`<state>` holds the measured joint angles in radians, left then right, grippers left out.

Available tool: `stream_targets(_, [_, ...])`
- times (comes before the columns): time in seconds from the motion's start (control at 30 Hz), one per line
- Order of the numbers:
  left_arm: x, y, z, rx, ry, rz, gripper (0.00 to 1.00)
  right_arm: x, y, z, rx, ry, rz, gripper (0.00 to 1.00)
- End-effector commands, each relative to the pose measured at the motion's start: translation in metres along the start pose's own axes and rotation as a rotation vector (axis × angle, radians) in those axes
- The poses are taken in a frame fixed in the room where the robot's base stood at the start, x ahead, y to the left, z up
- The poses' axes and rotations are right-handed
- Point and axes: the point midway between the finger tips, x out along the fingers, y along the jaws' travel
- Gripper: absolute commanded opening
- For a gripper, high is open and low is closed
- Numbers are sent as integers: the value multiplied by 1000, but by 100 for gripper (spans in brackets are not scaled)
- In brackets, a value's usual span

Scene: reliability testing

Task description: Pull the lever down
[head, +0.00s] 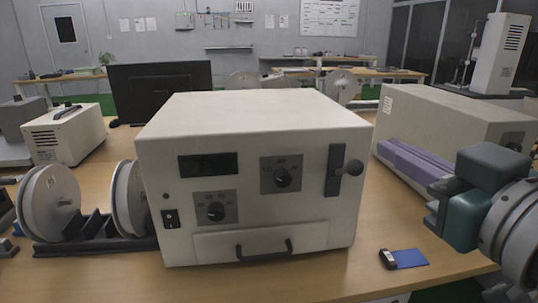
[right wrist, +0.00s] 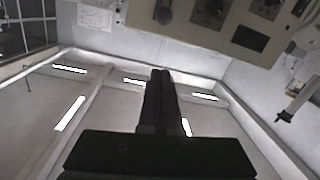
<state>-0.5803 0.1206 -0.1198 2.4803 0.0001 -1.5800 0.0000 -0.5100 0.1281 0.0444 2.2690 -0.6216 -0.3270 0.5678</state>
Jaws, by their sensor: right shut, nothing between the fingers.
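The lever also shows at the top edge of the right wrist view (right wrist: 163,14), partly cut off. My right gripper (head: 431,214) is to the right of the lever and a little lower, apart from it. Its fingers are shut and empty, and they also show in the right wrist view (right wrist: 161,75). My left gripper is not in view.
A long beige machine (head: 455,117) with a purple strip (head: 412,165) stands on the right. A blue card (head: 411,259) and a small black device (head: 387,259) lie on the wooden table in front. White reels (head: 50,197) stand on the left. The machine has a handle (head: 263,254) below.

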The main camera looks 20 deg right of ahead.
Motion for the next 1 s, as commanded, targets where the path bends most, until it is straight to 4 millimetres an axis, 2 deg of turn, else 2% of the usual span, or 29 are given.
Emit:
stream_targets(0.17, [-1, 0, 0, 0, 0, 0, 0, 3, 0, -1, 0, 1, -1, 0])
stream_targets(0.27, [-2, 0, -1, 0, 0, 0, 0, 12, 0, -1, 0, 2, -1, 0])
stream_targets(0.77, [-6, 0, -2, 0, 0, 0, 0, 103, 1, -1, -2, 1, 2, 0])
stream_targets(0.83, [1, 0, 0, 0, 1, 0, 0, 97, -1, 16, 1, -6, 1, 0])
stream_targets(1.0, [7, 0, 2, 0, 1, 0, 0, 90, 0, 33, 1, -4, 1, 0])
